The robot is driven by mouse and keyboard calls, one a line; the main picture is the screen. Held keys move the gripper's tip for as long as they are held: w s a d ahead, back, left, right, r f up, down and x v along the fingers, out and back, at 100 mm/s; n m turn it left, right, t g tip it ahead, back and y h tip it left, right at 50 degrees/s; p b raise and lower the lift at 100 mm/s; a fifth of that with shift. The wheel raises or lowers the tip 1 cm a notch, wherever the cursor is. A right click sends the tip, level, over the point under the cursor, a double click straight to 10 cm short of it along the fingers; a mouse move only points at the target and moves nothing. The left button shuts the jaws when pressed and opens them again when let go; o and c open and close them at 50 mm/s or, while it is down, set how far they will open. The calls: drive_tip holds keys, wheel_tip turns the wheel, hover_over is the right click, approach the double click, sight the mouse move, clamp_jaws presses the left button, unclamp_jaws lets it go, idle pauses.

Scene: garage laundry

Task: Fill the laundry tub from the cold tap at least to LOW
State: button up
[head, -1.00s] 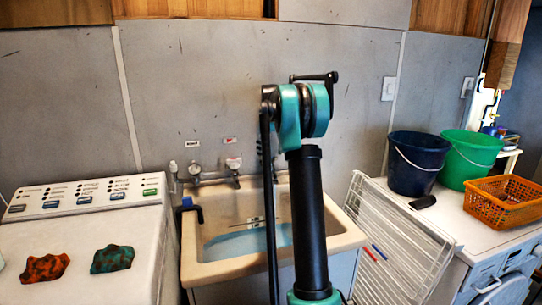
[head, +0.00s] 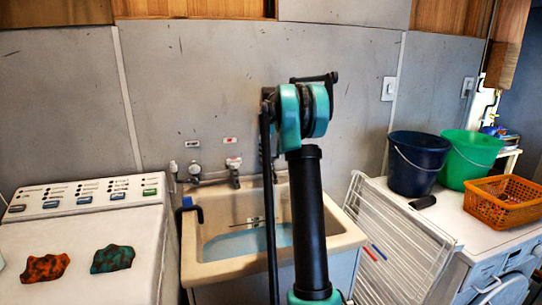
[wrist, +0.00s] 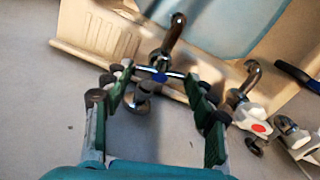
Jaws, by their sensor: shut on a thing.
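The beige laundry tub (head: 345,241) stands against the grey wall with pale blue water (head: 250,242) in it. Dark level marks show on its inner back wall just above the water; their lettering is too small to read. In the wrist view the cold tap (wrist: 158,76) has a cross handle with a blue centre. My gripper (wrist: 158,82) is shut on this handle, one finger at each side. In the head view my arm hides the cold tap and my gripper. The red-marked tap (wrist: 260,128) is to the right in the wrist view. I cannot see a running stream.
A white machine (head: 85,240) with two cloths stands left of the tub. A white drying rack (head: 395,250) leans at the right. Beyond it, a blue bucket (head: 418,165), a green bucket (head: 468,160) and an orange basket (head: 503,203) stand on another machine.

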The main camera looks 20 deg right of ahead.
sight(271, 158)
drive_tip(key=shift+m, duration=1.6)
drive_tip(key=o, duration=1.2)
drive_tip(key=shift+c, duration=0.2)
wheel_tip(271, 158, up, 12)
drive_tip(key=shift+s, duration=0.15)
